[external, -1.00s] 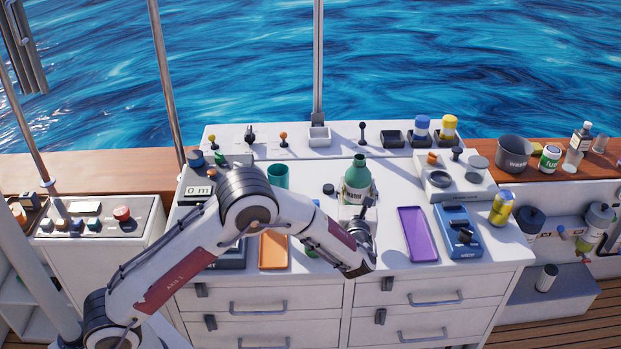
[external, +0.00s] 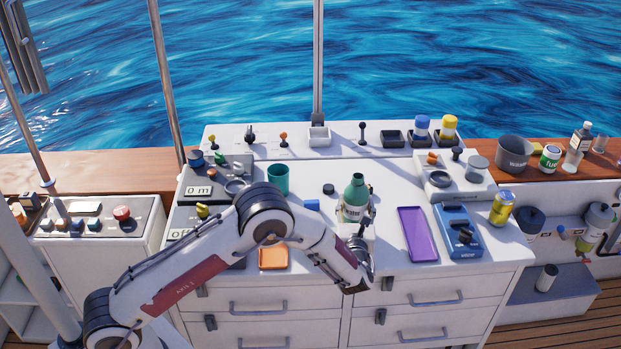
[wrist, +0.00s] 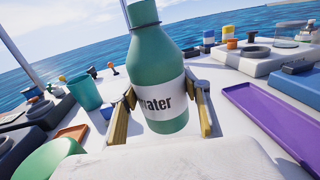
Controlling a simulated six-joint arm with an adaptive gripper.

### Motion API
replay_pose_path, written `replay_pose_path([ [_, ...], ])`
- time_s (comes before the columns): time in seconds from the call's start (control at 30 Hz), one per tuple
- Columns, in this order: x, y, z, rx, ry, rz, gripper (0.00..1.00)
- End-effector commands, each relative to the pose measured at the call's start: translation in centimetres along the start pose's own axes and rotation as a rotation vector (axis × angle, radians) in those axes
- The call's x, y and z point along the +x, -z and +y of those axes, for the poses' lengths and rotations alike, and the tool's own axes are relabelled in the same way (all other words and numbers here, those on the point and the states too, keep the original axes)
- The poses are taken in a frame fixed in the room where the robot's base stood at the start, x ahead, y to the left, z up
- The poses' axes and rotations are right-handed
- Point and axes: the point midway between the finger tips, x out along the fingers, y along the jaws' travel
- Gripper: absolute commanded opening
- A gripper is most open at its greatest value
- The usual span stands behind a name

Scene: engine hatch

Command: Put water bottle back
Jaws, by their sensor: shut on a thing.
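The water bottle (external: 355,190) is green with a white label and stands roughly upright over the front middle of the white counter. In the wrist view, the bottle (wrist: 158,60) fills the middle, its label reading "water", and it leans slightly. My gripper (wrist: 166,108) has one yellowish finger on each side of the bottle at label height and is shut on it.
A purple tray (external: 416,233) and a blue device (external: 458,232) lie to the right. A teal cup (external: 278,178), a blue block (external: 312,205) and an orange tray (external: 273,257) are to the left.

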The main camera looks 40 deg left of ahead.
Motion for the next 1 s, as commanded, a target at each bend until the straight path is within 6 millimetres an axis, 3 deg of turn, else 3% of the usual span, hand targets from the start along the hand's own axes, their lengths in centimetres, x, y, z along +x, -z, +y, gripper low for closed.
replay_pose_path([
  [0.27, 0.0, 0.1, 0.0, 0.000, 0.000, -0.001, 0.16],
  [0.7, 0.0, 3.4, 0.0, 0.001, 0.001, 0.000, 0.16],
  [1.0, 0.0, 3.6, 0.0, -0.001, 0.000, -0.001, 0.16],
])
